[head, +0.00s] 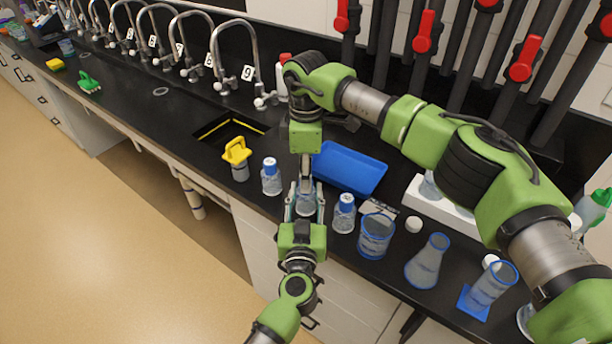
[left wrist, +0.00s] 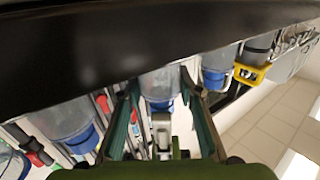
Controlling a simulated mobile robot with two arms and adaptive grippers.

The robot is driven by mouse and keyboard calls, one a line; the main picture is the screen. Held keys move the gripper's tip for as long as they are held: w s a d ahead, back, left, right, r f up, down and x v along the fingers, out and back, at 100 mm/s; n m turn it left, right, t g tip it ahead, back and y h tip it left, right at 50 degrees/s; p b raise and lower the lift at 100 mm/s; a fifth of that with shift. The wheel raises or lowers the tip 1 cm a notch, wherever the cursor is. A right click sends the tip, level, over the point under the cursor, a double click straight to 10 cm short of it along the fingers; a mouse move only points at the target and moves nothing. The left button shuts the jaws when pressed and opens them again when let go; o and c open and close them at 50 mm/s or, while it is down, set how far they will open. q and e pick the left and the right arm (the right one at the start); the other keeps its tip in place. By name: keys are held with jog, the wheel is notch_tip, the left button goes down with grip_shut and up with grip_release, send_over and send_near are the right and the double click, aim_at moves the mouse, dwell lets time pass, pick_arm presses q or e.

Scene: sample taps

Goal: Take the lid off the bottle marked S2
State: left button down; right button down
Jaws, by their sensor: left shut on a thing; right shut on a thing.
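A clear bottle with bluish contents (head: 305,205) stands at the front of the black bench. My left gripper (head: 304,200) is shut on its body from the front, one finger on each side. My right gripper (head: 306,182) reaches down from above and is shut on the blue lid at the bottle's top. The lid is mostly hidden in the head view. In the left wrist view, which is upside down, the bottle (left wrist: 160,82) sits between the left fingers, with the blue lid (left wrist: 160,105) against it. I cannot read the bottle's marking.
Similar blue-lidded bottles stand left (head: 271,178) and right (head: 344,213), close to the left gripper. A blue tray (head: 350,168) lies behind. A beaker (head: 376,235) and flask (head: 428,262) stand to the right. A yellow-topped item (head: 237,152) and sink are to the left.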

jog(key=n, duration=1.3)
jog(key=shift+n, duration=0.3)
jog(key=n, duration=0.6)
jog(key=shift+n, duration=0.4)
jog(key=n, duration=2)
jog(key=shift+r, duration=0.1)
jog(key=n, duration=1)
jog(key=shift+n, duration=0.4)
